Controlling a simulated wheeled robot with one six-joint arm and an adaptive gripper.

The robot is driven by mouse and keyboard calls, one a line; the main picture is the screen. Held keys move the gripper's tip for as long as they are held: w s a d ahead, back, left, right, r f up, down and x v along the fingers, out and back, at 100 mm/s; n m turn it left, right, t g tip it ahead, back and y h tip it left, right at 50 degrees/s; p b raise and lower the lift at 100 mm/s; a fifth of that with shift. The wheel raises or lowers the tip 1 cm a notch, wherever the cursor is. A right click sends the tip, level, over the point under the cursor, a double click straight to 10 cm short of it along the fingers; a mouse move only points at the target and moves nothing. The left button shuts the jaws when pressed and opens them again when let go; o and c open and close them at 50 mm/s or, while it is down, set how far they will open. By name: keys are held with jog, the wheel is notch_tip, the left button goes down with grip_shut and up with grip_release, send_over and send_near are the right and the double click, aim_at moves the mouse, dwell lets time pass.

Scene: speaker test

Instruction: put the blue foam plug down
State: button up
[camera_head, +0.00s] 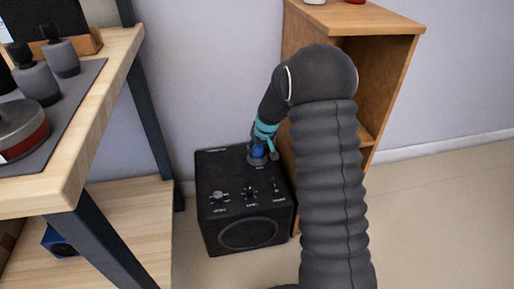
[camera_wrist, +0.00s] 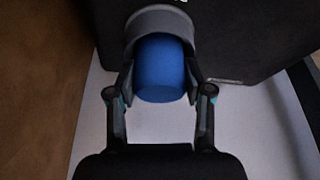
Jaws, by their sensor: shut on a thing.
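The blue foam plug (camera_head: 258,151) is between the fingers of my gripper (camera_head: 263,155), at the top of a black speaker box (camera_head: 246,232). In the wrist view the plug (camera_wrist: 160,72) is a short blue cylinder, with a finger of my gripper (camera_wrist: 161,84) closed on each side. A grey curved collar (camera_wrist: 160,17) shows around the plug's far end; I cannot tell how deep the plug sits in it. The speaker's dark surface (camera_wrist: 245,38) lies behind. The contact under the plug is hidden.
A wooden bookcase (camera_head: 390,55) stands close at the speaker's right, partly behind my arm. A wooden bench (camera_head: 100,100) with dark legs stands at the left, holding a grey mat (camera_head: 75,95) and several grey items. Floor (camera_head: 440,220) is clear at the right.

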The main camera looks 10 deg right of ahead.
jog(key=shift+f+b, duration=0.35)
jog(key=shift+f, duration=0.2)
jog(key=o, duration=0.8)
jog(key=shift+c, duration=0.2)
jog(key=shift+r, duration=0.15)
